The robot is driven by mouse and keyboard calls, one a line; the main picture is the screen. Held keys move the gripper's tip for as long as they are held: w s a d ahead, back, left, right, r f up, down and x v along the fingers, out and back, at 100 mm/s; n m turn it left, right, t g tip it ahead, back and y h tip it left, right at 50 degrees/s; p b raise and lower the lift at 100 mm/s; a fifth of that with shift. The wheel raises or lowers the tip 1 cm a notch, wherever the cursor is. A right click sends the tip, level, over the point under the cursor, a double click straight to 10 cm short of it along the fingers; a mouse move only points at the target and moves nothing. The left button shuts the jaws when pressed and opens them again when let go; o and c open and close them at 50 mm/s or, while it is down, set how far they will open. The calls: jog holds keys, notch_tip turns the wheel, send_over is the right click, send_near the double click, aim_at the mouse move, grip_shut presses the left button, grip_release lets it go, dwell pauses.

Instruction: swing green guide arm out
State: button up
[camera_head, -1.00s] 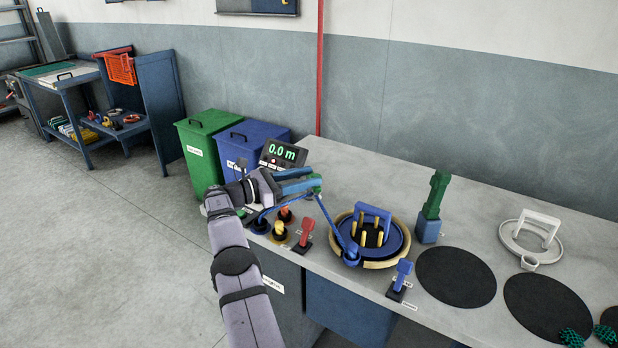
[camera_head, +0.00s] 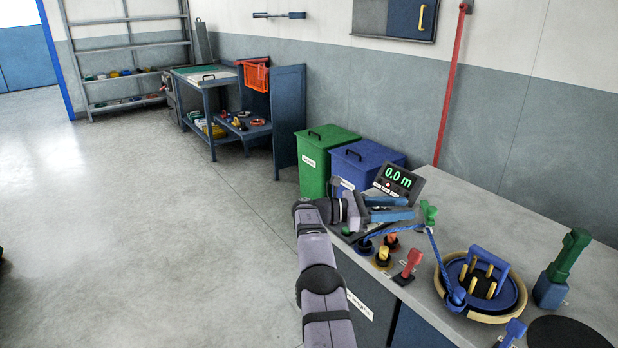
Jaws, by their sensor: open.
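A small green piece (camera_head: 429,213) stands at the left part of the bench, and a blue rope (camera_head: 437,252) runs from it down to the winch drum. It looks like the green guide arm, though its lower part is hard to make out. My gripper (camera_head: 410,208) is open, with its two blue fingers pointing right. The fingertips are just left of the green piece in the picture. I cannot tell whether they touch it. Nothing shows between the fingers.
The blue drum (camera_head: 511,295) with yellow pegs sits on the bench. A green-topped blue post (camera_head: 568,256) stands to its right. Yellow (camera_head: 382,256) and red (camera_head: 408,265) controls are in front of my gripper, with a display (camera_head: 399,181) behind. Green (camera_head: 320,150) and blue bins (camera_head: 357,165) stand beyond the bench.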

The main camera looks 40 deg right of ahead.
jog(key=shift+w+a+f+t, duration=0.15)
jog(key=shift+w+a+t, duration=0.1)
jog(key=shift+w+t, duration=0.1)
jog(key=w+a+f+t+y, duration=0.1)
jog(key=a, duration=0.2)
jog(key=w+a+f+t+y, duration=0.1)
jog(key=a+f+t, duration=0.1)
jog(key=a, duration=0.1)
jog(key=w+a+f+t+y, duration=0.1)
jog(key=w+a+f, duration=0.1)
jog(key=a, duration=0.1)
jog(key=shift+a+t+y, duration=0.3)
jog(key=shift+a+t, duration=0.05)
jog(key=shift+a, duration=0.05)
jog(key=s+a+f+m+t+y, duration=0.1)
jog(key=s+a+f+m+y, duration=0.45)
jog(key=a, duration=0.75)
jog(key=s+a+f+m+t+y, duration=0.2)
jog(key=s+a, duration=0.7)
jog(key=a, duration=0.5)
jog(key=s+a+f+m+t+y, duration=0.1)
jog(key=s+a+f+m+y, duration=0.45)
jog(key=a, duration=0.75)
notch_tip(320, 180, up, 15)
jog(key=s+n+h+p, duration=0.1)
jog(key=p, duration=1.2)
jog(key=shift+s+n, duration=0.2)
jog(key=shift+n, duration=0.1)
jog(key=shift+o, duration=0.2)
jog(key=shift+a+f, duration=0.1)
